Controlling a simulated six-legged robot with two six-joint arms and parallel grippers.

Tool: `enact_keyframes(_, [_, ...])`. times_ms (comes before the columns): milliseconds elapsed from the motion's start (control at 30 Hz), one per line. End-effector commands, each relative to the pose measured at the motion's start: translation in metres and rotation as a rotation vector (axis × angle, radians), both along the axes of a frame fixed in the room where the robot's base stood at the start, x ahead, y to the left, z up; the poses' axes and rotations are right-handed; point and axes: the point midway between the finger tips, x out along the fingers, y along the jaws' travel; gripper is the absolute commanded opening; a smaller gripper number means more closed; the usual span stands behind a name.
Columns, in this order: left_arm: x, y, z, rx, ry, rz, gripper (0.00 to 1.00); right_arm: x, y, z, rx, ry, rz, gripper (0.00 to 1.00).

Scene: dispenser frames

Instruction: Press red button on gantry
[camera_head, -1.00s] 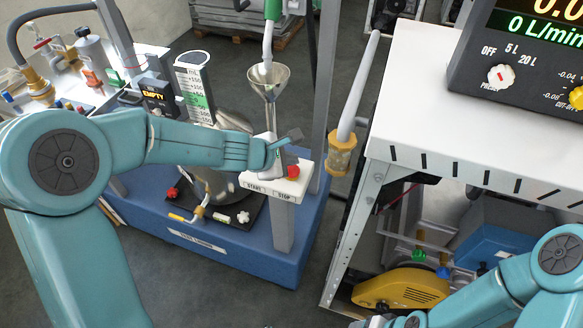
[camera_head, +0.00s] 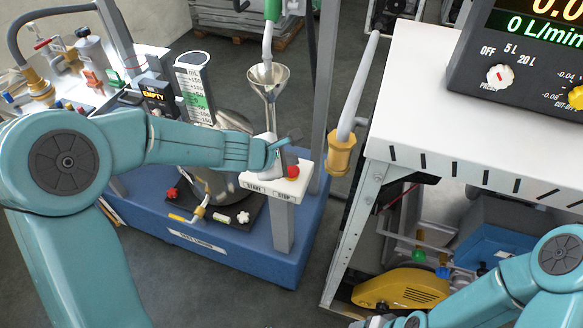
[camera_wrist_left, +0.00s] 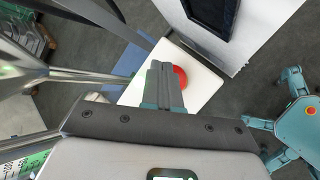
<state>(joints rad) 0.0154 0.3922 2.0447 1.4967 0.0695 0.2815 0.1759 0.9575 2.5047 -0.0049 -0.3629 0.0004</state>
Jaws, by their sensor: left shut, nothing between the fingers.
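The red button (camera_head: 293,171) sits on the right end of a white panel (camera_head: 268,190) on the gantry post, above the printed word STOP; START is printed to its left. My left gripper (camera_head: 292,137) is shut and empty, just above and beside the button in the head view. In the left wrist view the shut fingers (camera_wrist_left: 163,78) overlap the red button (camera_wrist_left: 180,77), which shows at their right side and is partly hidden. I cannot tell whether the fingers touch it. My right arm shows at the lower right of the head view; its gripper is not clearly seen.
A metal funnel (camera_head: 268,78) hangs just behind my left gripper. The gantry upright (camera_head: 323,90) stands to its right. A white table (camera_head: 480,140) with a flow display is farther right. The blue base (camera_head: 240,250) holds a scale below.

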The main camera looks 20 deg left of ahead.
Motion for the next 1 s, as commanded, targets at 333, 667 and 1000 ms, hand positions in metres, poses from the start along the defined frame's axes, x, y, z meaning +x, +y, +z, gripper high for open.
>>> enact_keyframes(333, [0.000,0.000,-0.002,0.000,0.000,0.000,0.00,0.000,0.000,-0.002,0.000,0.000,0.000,0.67])
enact_keyframes(667, [0.000,0.000,-0.008,0.001,0.000,-0.001,0.00,0.000,0.000,-0.009,0.000,0.000,0.000,0.67])
enact_keyframes(1000, [0.000,0.000,-0.009,0.000,0.000,0.000,0.00,0.000,0.000,-0.010,0.000,0.000,0.000,0.67])
